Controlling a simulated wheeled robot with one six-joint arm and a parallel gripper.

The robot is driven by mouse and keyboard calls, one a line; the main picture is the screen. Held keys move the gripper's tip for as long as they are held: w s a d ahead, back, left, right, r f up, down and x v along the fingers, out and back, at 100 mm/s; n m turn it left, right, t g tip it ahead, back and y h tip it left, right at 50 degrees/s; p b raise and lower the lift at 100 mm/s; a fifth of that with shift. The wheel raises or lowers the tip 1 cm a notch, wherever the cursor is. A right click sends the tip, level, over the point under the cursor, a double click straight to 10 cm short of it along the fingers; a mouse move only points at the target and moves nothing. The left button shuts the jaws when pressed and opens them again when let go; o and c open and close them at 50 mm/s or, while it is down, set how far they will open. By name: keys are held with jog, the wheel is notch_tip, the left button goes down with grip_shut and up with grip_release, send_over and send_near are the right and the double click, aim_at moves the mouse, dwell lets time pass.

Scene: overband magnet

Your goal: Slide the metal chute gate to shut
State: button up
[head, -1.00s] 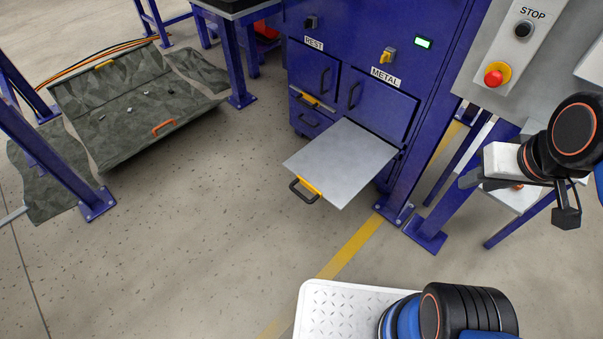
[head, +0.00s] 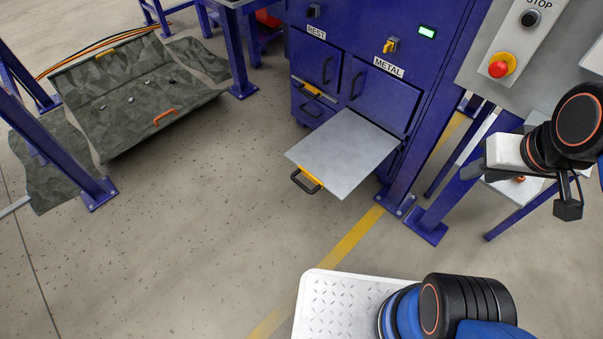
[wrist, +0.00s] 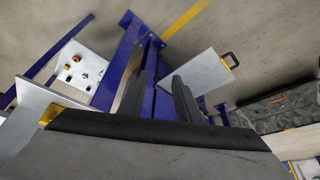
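The metal chute gate (head: 345,150) is a flat grey plate below the door labelled METAL (head: 383,95). It sticks far out of the blue cabinet, with a yellow and black handle (head: 308,180) at its outer end. In the wrist view the gate (wrist: 205,72) shows beyond the fingers, its handle (wrist: 230,61) to the upper right. My gripper (head: 476,166) is to the right of the gate in the head view, apart from it. In the wrist view its two dark fingers (wrist: 160,82) stand apart with nothing between them.
A blue post (head: 428,224) stands between gate and gripper in the head view. A grey panel with a red stop button (head: 498,68) hangs above the gripper. A dark tray (head: 140,120) lies at the left. Floor before the gate is clear.

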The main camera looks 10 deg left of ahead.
jog(key=c, duration=0.5)
jog(key=shift+w+a+f, duration=0.1)
jog(key=shift+w, duration=0.1)
grip_shut()
jog(key=w+a+f+n+g+h, duration=0.2)
jog(key=w+a+f+n+h, duration=0.2)
jog(key=w+a+f+n, duration=0.95)
jog(key=s+a+f+n+t+h, duration=0.1)
jog(key=a+f+n+t, duration=0.1)
jog(key=a+f+n, duration=0.85)
jog(key=s+a+f+n+t, duration=0.15)
jog(key=a+f+n, duration=0.5)
jog(key=a, duration=0.75)
jog(key=w+d+f+m, duration=0.1)
jog(key=w+d+f, duration=0.3)
jog(key=w+f, duration=0.2)
notch_tip(320, 180, down, 2)
jog(key=shift+w+f+m+t, duration=0.1)
jog(key=shift+w+m+t, duration=0.15)
jog(key=shift+m+t, duration=0.15)
